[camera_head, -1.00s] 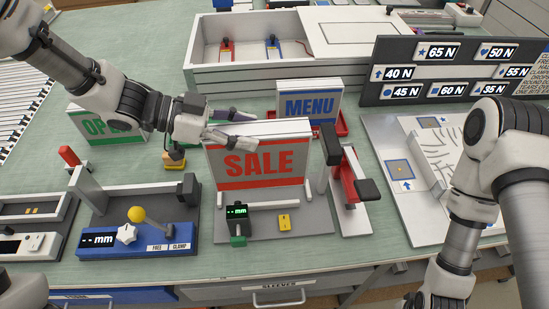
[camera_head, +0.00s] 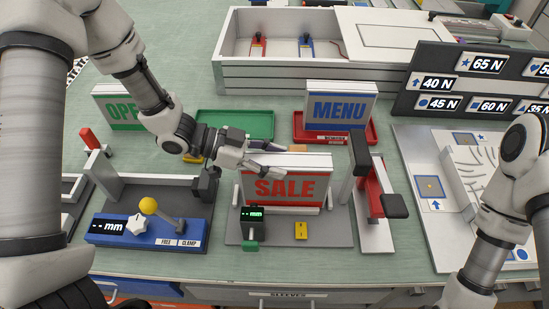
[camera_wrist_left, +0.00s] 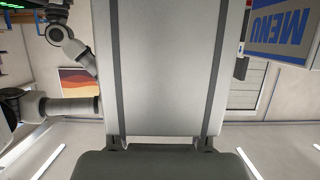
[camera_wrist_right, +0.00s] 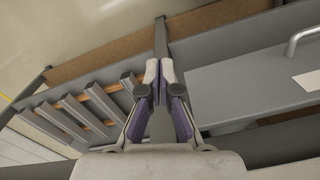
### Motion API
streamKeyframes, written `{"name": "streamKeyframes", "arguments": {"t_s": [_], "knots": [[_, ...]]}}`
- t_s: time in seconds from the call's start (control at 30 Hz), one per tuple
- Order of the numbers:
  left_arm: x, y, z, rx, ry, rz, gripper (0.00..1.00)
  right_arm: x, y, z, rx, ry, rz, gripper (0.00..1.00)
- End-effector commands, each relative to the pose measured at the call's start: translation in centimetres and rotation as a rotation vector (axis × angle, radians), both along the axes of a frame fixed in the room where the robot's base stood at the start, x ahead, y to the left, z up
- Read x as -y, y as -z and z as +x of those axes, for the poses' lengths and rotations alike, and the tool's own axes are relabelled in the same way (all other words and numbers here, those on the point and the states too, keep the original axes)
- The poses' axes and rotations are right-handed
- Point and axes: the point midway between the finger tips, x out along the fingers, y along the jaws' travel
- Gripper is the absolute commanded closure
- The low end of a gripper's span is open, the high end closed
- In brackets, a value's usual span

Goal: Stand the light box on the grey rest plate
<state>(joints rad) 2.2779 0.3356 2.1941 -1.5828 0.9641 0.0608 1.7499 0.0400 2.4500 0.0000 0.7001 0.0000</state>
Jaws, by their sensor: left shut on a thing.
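The light box marked SALE (camera_head: 285,187) is upright at the middle of the bench in the head view, over the grey rest plate (camera_head: 330,233). A low white rail on the plate is at its foot; I cannot tell whether its bottom touches the plate. My left gripper (camera_head: 268,160) is shut on the box's upper part. In the left wrist view the box's pale body (camera_wrist_left: 165,70) fills the middle, with the fingers along it. My right gripper (camera_wrist_right: 158,72) shows in its wrist view, its fingertips together and empty, over the floor side of the bench.
A blue clamp fixture (camera_head: 150,232) is left, a red-and-grey fixture (camera_head: 374,200) close right. The MENU box (camera_head: 338,108) stands behind in a red tray; a green tray (camera_head: 235,125) is empty.

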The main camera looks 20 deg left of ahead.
Motion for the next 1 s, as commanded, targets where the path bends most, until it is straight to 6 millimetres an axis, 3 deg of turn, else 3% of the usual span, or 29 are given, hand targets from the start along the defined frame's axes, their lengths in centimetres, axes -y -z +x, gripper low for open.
{"name": "streamKeyframes", "arguments": {"t_s": [0.17,0.2,0.23,0.67,1.0], "knots": [[0.0,0.3,0.0,0.000,0.000,-0.001,1.00,0.0,0.2,0.0,0.000,0.000,0.000,1.00],[0.0,0.3,0.0,0.000,0.000,0.000,0.34,0.0,0.1,0.0,0.000,0.000,0.000,1.00],[0.0,0.3,0.0,0.000,0.000,0.000,0.24,0.0,0.1,0.0,0.000,0.000,0.000,1.00],[-0.4,-0.3,-0.1,0.000,-0.003,-0.003,0.23,0.0,0.0,0.0,0.000,0.000,0.000,1.00],[-6.2,-3.3,-1.7,0.004,-0.006,-0.007,0.23,0.0,-1.4,0.0,0.000,0.000,0.000,1.00]]}}
